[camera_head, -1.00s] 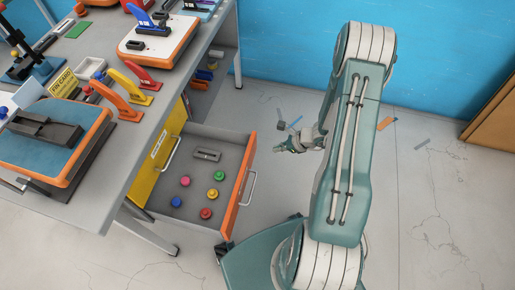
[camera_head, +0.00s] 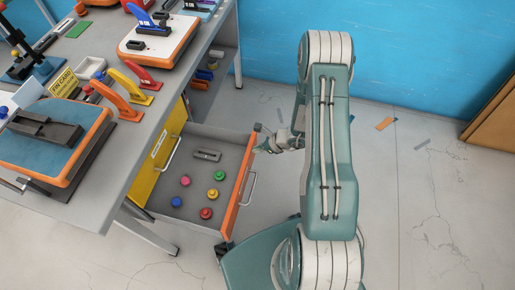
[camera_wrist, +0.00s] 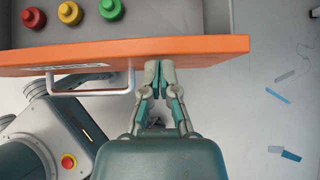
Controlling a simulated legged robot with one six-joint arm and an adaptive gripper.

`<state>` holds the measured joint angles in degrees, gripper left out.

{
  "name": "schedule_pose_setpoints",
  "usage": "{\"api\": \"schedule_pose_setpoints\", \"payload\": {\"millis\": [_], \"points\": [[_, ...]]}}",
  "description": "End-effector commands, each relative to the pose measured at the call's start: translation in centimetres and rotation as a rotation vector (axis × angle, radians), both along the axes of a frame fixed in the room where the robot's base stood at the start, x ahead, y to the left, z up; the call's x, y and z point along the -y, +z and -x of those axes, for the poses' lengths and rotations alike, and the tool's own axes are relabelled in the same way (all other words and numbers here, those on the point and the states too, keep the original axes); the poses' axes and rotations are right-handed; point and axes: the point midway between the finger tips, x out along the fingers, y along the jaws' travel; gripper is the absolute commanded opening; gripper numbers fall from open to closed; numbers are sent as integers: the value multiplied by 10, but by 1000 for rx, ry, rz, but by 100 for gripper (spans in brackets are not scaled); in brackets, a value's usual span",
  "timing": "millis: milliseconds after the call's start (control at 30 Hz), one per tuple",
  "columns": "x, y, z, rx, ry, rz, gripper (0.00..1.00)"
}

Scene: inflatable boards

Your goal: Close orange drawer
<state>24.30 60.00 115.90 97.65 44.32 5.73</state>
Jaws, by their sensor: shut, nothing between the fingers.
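The orange drawer (camera_head: 238,190) is pulled out from under the workbench; its orange front panel carries a pale bar handle (camera_head: 252,188). Several coloured knobs and a grey part lie inside it. My gripper (camera_head: 262,142) is just outside the far end of the drawer front. In the wrist view my gripper (camera_wrist: 160,68) is shut and empty, its fingertips at the orange panel (camera_wrist: 215,46), to the right of the handle (camera_wrist: 90,84). The tips overlap the panel's face in that view; I cannot tell whether they touch it.
The workbench (camera_head: 75,200) on the left bears several boards and coloured handles. A yellow panel (camera_head: 165,155) is next to the drawer. Loose scraps, one of them orange (camera_head: 384,123), lie on the floor.

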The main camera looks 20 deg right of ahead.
Motion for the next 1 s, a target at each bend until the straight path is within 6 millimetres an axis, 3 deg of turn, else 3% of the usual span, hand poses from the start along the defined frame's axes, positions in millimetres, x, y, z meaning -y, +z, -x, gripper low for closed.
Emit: {"api": "schedule_pose_setpoints", "payload": {"millis": [267, 1000], "points": [[-21, 0, -14, 2, 5, 0, 0], [-166, 0, -119, 1, 3, 1, 0]]}}
